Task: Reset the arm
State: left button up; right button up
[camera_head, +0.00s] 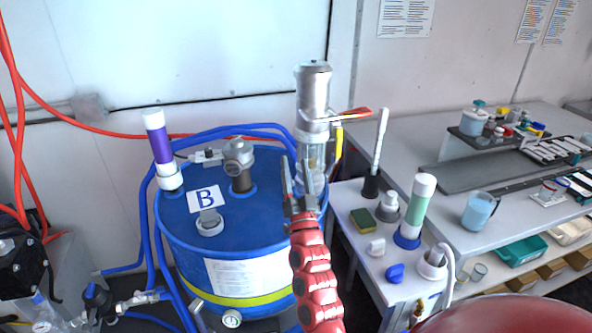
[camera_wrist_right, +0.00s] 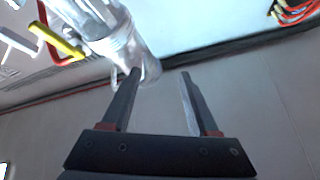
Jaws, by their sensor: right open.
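My right arm (camera_head: 315,275) is red and reaches up from the bottom of the head view. Its gripper (camera_head: 298,172) is open and points up, in front of the metal and clear-glass proportioner (camera_head: 314,92) on the blue drum (camera_head: 245,270). In the right wrist view the two dark fingers (camera_wrist_right: 158,82) stand apart with nothing between them. The clear cylinder (camera_wrist_right: 125,45) shows beyond the left finger; I cannot tell whether they touch. My left gripper is not in view.
A purple tube (camera_head: 157,138) stands on the drum's left side. A small table at the right holds a green-and-white tube (camera_head: 415,205), a white wand (camera_head: 380,140) and a sponge (camera_head: 362,221). A grey bench (camera_head: 450,150) stands behind. Blue and orange hoses run at the left.

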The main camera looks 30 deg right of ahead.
jog(key=shift+s+a+f+h, duration=0.15)
jog(key=shift+s+a+h, duration=0.05)
jog(key=shift+s+h, duration=0.3)
jog(key=shift+w, duration=0.1)
